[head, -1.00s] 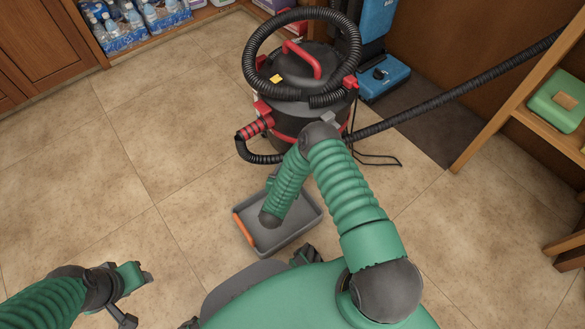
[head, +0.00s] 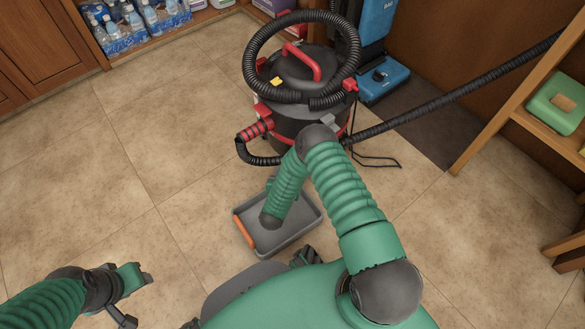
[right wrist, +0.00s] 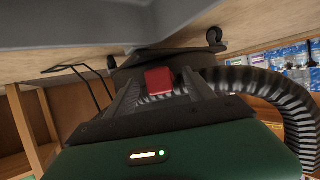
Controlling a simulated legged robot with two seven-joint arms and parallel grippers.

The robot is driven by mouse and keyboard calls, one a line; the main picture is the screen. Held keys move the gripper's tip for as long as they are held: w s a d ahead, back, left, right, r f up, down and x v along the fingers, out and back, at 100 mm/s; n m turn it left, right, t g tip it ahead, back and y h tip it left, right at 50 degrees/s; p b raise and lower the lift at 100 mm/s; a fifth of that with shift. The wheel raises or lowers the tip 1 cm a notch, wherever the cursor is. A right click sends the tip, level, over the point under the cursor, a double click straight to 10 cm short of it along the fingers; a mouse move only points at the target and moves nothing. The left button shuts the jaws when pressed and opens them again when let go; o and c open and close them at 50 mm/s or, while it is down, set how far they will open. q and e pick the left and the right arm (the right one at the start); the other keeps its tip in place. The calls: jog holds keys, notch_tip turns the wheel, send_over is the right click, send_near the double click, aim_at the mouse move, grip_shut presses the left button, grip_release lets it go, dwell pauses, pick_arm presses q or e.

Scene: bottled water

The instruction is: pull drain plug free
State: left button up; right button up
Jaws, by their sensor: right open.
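The black vacuum drum (head: 285,75) with a red top handle stands on the floor at upper middle in the head view. In the right wrist view a red block (right wrist: 158,80), apparently the drain plug, shows on a dark body. My right gripper (right wrist: 160,92) is open, its dark fingers on either side of the red block; I cannot tell whether they touch it. In the head view my right forearm hides this gripper and the plug. My left gripper (head: 138,284) is away at lower left, holding nothing visible; its jaw opening is unclear.
A grey tray (head: 300,232) with an orange edge lies under my right forearm. A black hose (head: 440,98) runs from the vacuum to the upper right. A blue machine (head: 383,78) stands behind. A wooden shelf (head: 515,90) is at right. The tiled floor at left is clear.

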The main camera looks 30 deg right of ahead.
dwell(0.4)
jog(key=shift+p, duration=0.3)
grip_shut()
dwell(0.4)
jog(key=shift+s+a, duration=0.1)
jog(key=shift+s+a+p, duration=1.1)
jog(key=shift+s+a, duration=0.8)
jog(key=shift+a, duration=0.25)
